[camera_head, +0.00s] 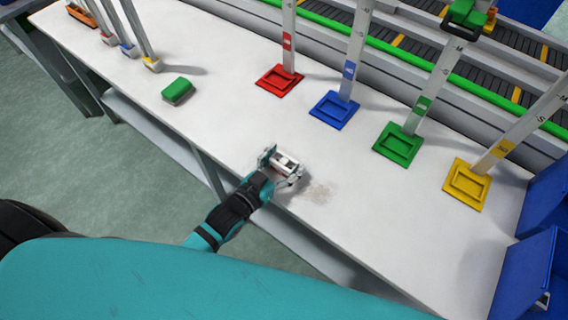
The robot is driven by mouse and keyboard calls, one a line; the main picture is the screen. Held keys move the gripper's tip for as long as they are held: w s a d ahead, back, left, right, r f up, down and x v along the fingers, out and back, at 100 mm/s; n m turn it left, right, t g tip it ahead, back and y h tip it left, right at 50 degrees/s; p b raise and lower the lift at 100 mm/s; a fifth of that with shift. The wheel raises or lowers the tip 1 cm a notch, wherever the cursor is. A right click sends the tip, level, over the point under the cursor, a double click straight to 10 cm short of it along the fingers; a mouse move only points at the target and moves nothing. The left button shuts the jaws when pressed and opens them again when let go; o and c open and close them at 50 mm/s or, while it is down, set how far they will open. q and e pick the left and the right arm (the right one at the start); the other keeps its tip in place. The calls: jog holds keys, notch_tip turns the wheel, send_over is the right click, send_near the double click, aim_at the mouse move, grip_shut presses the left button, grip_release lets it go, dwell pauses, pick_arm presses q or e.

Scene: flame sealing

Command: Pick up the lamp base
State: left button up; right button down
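I cannot pick out a lamp base for certain in the head view. My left gripper (286,166) is low over the white table near its front edge, at the end of the teal and black arm. Its fingers are small and seen from above, so I cannot tell whether they are open or shut. No object shows clearly in it. A green block (178,90) lies on the table, up and left of the gripper and apart from it. My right gripper is not in view.
Red (279,80), blue (334,110), green (398,143) and yellow (467,185) square bases carry tall posts on the white table (230,110). A brownish stain (318,192) lies beside the gripper. Blue bins (528,275) stand at right. A conveyor (420,50) runs behind.

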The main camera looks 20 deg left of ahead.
pick_arm(q)
jog(key=c, duration=0.9)
jog(key=shift+o, duration=0.2)
jog(key=shift+r, duration=0.15)
